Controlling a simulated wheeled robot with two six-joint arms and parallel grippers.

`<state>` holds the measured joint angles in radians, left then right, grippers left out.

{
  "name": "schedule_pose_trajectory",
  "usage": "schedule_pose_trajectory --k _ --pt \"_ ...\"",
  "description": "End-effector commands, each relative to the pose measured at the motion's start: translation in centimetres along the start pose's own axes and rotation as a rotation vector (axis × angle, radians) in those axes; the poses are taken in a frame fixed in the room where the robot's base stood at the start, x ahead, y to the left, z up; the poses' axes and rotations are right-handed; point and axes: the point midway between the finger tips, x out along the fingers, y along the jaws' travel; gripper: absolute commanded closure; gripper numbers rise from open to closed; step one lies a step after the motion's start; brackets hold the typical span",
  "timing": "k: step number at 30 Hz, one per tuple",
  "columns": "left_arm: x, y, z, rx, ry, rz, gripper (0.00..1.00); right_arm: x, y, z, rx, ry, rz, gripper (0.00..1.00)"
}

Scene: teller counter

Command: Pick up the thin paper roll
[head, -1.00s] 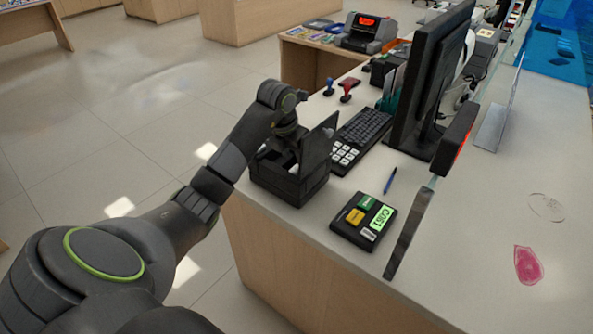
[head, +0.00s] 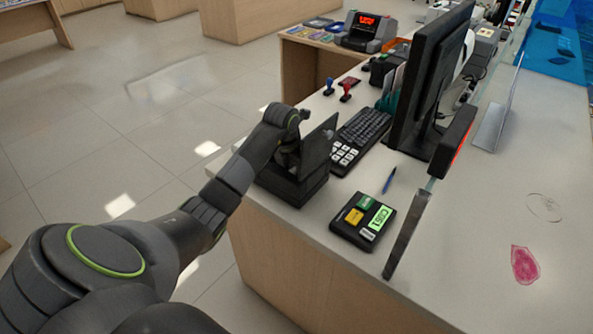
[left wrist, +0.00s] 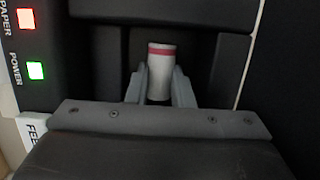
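The thin paper roll (left wrist: 160,62) is white with a red band near its top end. In the left wrist view it stands between the two grey fingers of my left gripper (left wrist: 161,88), inside a dark recess. The fingers lie close along both its sides; whether they press on it I cannot tell. In the head view my left gripper (head: 288,158) reaches down into a black printer (head: 305,192) whose lid (head: 320,148) stands open. The roll is hidden there by my arm and the printer. My right gripper is in neither view.
Red and green lights (left wrist: 35,70) glow on the printer's panel. A keyboard (head: 362,138) and monitor (head: 430,85) stand behind the printer. The counter's right part is mostly clear.

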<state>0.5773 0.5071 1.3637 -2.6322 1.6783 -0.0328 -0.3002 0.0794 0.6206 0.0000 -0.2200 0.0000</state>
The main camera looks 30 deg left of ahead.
Motion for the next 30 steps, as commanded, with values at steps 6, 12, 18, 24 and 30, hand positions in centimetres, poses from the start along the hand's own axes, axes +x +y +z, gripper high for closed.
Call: schedule_pose_trajectory --k 6,12,18,24,30 --pt "0.0 0.0 0.0 0.000 0.000 0.000 0.98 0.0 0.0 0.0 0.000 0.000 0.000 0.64" --pt "0.0 0.0 0.0 0.000 0.000 0.000 0.97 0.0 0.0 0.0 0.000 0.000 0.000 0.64" --pt "-0.1 0.0 0.0 0.000 -0.001 0.000 0.96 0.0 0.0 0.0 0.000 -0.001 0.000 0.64" --pt "-0.9 0.0 0.3 0.000 -0.003 0.000 0.96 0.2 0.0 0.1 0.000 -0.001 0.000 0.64" --pt "-3.6 0.1 1.1 0.001 -0.005 0.002 0.96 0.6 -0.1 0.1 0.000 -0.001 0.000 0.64"
